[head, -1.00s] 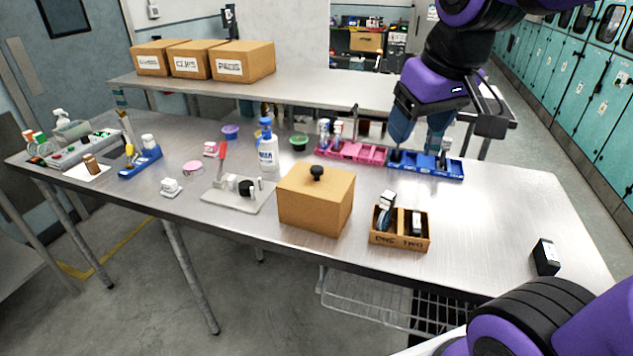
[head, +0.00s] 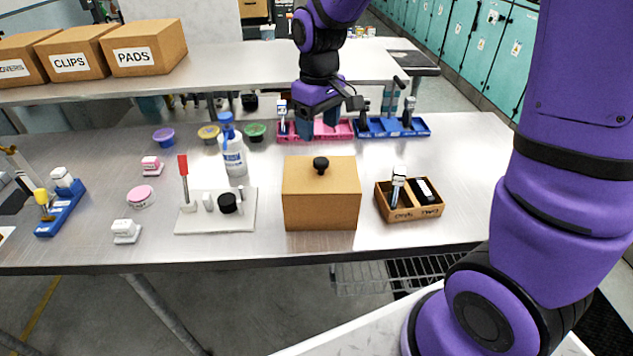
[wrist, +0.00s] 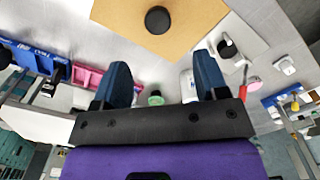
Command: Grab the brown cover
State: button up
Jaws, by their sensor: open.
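The brown cover (head: 320,205) is a box-shaped lid with a round black knob (head: 321,164) on top. It stands on the steel table near its front edge, in the middle of the head view. In the wrist view the cover (wrist: 185,18) and its black knob (wrist: 158,20) show at the top, beyond the fingertips. My gripper (head: 318,122) is behind the cover and above the table, over the pink tray in the head view. Its two blue fingers (wrist: 163,75) are spread apart with nothing between them. What is under the cover is hidden.
Left of the cover are a white fixture plate with a red lever (head: 184,180) and a spray bottle (head: 233,155). Right is a small two-part wooden box (head: 395,213). Behind are pink (head: 335,130) and blue (head: 385,130) trays. Bare table lies around the cover.

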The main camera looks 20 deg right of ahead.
aim_at(321, 160)
jog(key=f, duration=1)
jog(key=shift+s+d+f, duration=0.1)
jog(key=shift+s+d, duration=0.1)
jog(key=shift+d, duration=0.05)
